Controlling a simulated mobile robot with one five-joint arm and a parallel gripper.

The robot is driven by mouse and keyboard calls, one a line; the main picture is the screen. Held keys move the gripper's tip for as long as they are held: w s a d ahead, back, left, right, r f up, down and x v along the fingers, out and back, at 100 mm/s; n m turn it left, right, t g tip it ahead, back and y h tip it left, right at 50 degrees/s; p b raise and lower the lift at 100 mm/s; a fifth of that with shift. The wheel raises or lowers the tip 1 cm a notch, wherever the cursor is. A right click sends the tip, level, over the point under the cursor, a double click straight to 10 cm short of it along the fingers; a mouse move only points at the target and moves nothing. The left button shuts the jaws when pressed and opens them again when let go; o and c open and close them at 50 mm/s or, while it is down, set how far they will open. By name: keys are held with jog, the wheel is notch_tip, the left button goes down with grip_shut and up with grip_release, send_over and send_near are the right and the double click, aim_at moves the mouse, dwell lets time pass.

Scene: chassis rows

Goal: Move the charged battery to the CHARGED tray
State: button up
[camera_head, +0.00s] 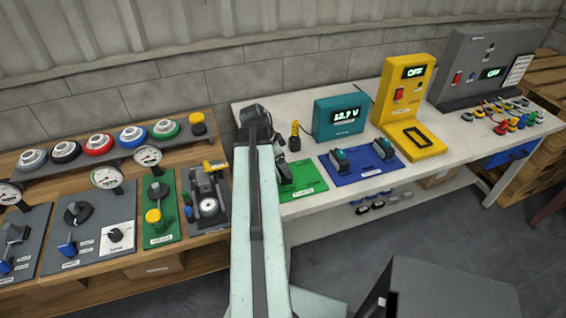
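A green tray (309,185) with a white label lies on the white bench, just right of my arm; the label is too small to read. A blue tray (364,175) to its right holds two dark batteries with teal tops, a left one (340,160) and a right one (383,149). I cannot tell which is charged. My arm reaches up the middle, and its dark end bends down by the left part of the green tray. My gripper (285,176) is small and dark there; its fingers and anything between them are not clear.
A teal meter (340,117) reading 12.7 V stands behind the blue tray. A yellow unit (405,90) reading OFF and a grey cabinet (475,72) stand further right, with coloured clips in front. The wooden bench at left holds gauges, knobs and valves.

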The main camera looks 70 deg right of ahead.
jog(key=shift+f, duration=0.15)
jog(key=shift+f+b, duration=0.85)
jog(key=shift+b, duration=0.2)
jog(key=o, duration=1.9)
jog(key=p+v, duration=0.7)
jog(key=v, duration=0.1)
